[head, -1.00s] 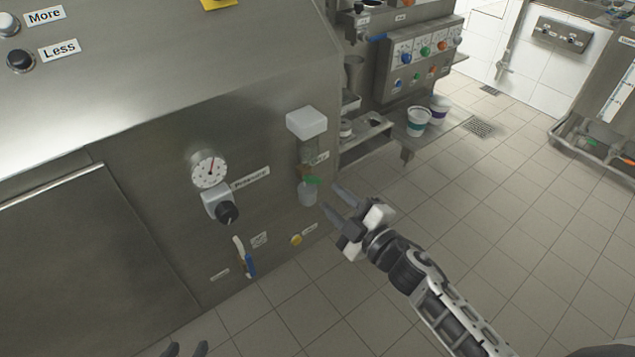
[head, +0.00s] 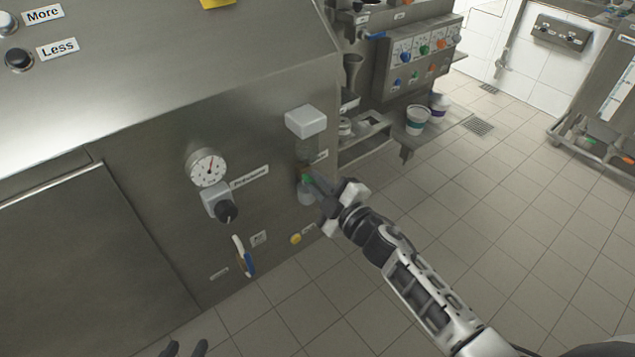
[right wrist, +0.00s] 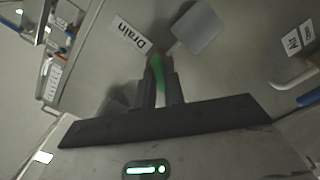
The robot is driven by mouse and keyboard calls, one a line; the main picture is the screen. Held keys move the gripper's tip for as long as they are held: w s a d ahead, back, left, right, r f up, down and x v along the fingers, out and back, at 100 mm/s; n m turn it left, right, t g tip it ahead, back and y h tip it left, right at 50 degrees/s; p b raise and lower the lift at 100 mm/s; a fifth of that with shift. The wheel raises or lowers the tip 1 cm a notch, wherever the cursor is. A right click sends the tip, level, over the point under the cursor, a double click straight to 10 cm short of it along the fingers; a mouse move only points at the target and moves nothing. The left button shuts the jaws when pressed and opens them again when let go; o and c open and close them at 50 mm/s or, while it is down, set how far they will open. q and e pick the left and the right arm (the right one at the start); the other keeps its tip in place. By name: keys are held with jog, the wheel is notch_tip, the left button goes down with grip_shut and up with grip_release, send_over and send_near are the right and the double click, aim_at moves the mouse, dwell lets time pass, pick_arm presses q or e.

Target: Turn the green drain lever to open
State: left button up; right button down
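My right gripper (head: 316,184) is at the lever. In the right wrist view the green lever (right wrist: 157,68) lies between the two close-set dark fingers (right wrist: 160,88), which look shut on it. The "Drain" label (right wrist: 128,35) is beside it. My left gripper (head: 186,349) shows only its two fingertips at the bottom edge of the head view, apart and empty.
A yellow knob (head: 296,239) is below. Tubs (head: 417,120) stand on a shelf behind. The tiled floor at right is clear.

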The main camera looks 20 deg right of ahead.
pick_arm(q)
jog(key=shift+s+r, duration=0.1)
pick_arm(e)
jog(key=shift+m, duration=0.4)
jog(key=shift+m+p, duration=0.85)
jog(key=shift+m, duration=0.15)
pick_arm(q)
jog(key=p, duration=0.1)
jog(key=a+r+p, duration=0.1)
jog(key=p, duration=0.1)
jog(key=shift+r+m, duration=0.3)
pick_arm(e)
jog(key=m, duration=0.7)
jog(key=shift+m, duration=0.4)
pick_arm(q)
jog(key=shift+d, duration=0.1)
jog(key=shift+s+f, duration=0.1)
pick_arm(e)
jog(key=shift+f, duration=0.1)
jog(key=c, duration=1.5)
grip_release()
